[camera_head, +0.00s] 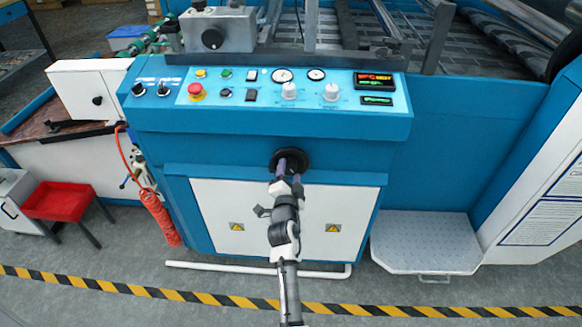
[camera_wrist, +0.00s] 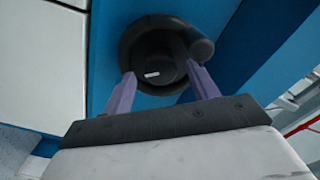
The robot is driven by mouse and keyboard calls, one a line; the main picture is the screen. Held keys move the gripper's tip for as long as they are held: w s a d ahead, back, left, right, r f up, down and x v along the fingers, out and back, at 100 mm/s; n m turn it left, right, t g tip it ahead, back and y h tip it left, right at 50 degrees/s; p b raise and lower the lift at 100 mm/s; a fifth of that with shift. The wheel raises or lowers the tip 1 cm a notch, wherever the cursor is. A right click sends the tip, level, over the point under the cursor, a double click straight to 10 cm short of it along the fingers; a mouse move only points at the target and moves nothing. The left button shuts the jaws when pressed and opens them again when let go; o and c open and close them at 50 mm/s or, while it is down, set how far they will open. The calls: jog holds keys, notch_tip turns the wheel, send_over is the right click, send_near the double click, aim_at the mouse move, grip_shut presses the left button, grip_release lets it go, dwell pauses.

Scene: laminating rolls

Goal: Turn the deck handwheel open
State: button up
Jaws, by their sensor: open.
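The deck handwheel is a black round wheel (camera_head: 303,158) on the blue front of the machine, below the control panel. In the wrist view the handwheel (camera_wrist: 133,47) shows close up, with a central hub bearing a small white mark and a round knob at its upper right rim. My gripper (camera_head: 289,168) reaches up to the wheel from the front. In the wrist view my gripper (camera_wrist: 160,84) is open, its two purple fingers on either side of the hub. The fingertips overlap the wheel in the picture; whether they touch it I cannot tell.
The control panel (camera_head: 240,87) with a red stop button (camera_head: 196,91) juts out above the wheel. White cabinet doors (camera_head: 215,215) lie below it. A white pipe (camera_head: 215,267) runs low in front.

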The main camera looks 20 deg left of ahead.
dwell(0.3)
jog(key=c, duration=1)
